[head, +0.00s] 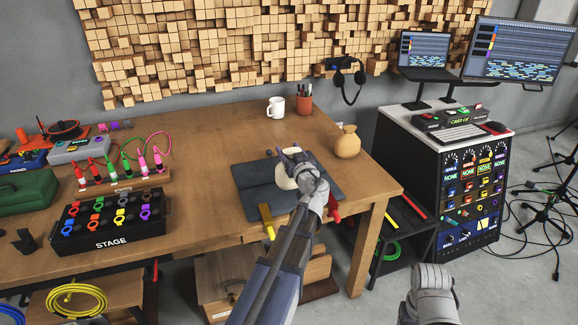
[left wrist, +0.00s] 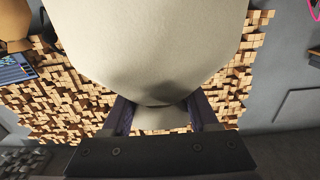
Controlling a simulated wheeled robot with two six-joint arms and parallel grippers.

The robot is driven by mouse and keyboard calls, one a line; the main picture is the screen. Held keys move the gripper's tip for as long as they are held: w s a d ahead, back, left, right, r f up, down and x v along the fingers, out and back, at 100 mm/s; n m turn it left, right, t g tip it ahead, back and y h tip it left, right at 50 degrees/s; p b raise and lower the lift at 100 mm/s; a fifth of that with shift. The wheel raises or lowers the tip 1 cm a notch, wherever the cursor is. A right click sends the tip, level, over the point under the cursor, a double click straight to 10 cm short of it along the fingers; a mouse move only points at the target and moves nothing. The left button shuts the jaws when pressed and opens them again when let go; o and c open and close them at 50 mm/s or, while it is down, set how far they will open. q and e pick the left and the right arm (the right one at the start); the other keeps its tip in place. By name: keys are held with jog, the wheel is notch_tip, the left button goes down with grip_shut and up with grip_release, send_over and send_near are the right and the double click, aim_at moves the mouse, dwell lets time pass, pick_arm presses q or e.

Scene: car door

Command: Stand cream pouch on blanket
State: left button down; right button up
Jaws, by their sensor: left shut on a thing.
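The cream pouch (head: 284,179) is held over the dark grey folded blanket (head: 262,196) on the wooden table. My left gripper (head: 291,155) is shut on the pouch and partly hides it. In the left wrist view, the pouch (left wrist: 155,50) fills the upper middle, its narrow part between the two fingers (left wrist: 158,118) and its round body beyond them. I cannot tell whether its underside touches the blanket. My right arm shows at the lower right of the head view, but its fingers do not show.
A tan pouch (head: 347,142) stands just right of the blanket. A white mug (head: 276,107) and a red pen cup (head: 304,103) are behind it. The black STAGE box (head: 108,220) is left.

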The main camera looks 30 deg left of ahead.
pick_arm(q)
jog(key=shift+f+b, duration=1.95)
jog(key=shift+r, duration=0.15)
jog(key=c, duration=0.6)
grip_release()
jog(key=shift+f, duration=0.2)
jog(key=o, duration=0.4)
jog(key=shift+o, duration=0.2)
jog(key=shift+r, duration=0.1)
